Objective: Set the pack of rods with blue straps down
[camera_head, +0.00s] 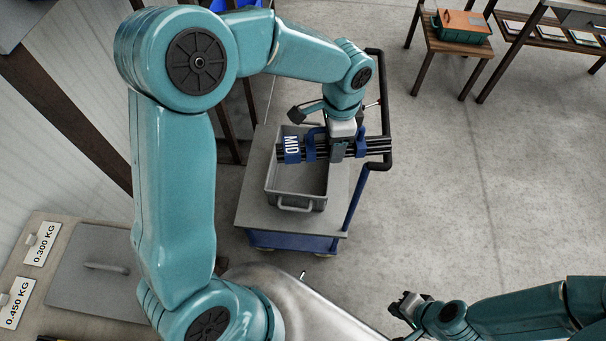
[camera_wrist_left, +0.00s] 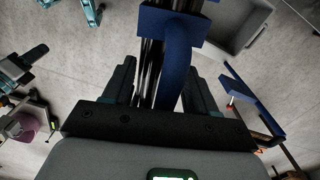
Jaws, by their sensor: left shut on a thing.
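The pack of black rods with blue straps (camera_head: 291,149) is in the head view, over the grey bin on a cart. One strap carries the label MID. My left gripper (camera_head: 339,147) is shut on the pack, right of the bin's middle. The pack lies roughly level, and its right end reaches across toward the cart's dark handle. In the left wrist view the rods (camera_wrist_left: 151,70) run between the two fingers, with a blue strap (camera_wrist_left: 172,24) ahead of them. My right gripper (camera_head: 406,306) is empty at the lower right; its finger gap is unclear.
The grey bin (camera_head: 297,203) stands on the cart (camera_head: 258,213); its visible floor looks empty. The cart's handle (camera_head: 387,118) rises at the right. A bench with weight labels (camera_head: 42,243) and a grey lid (camera_head: 97,285) is lower left. Open floor lies right.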

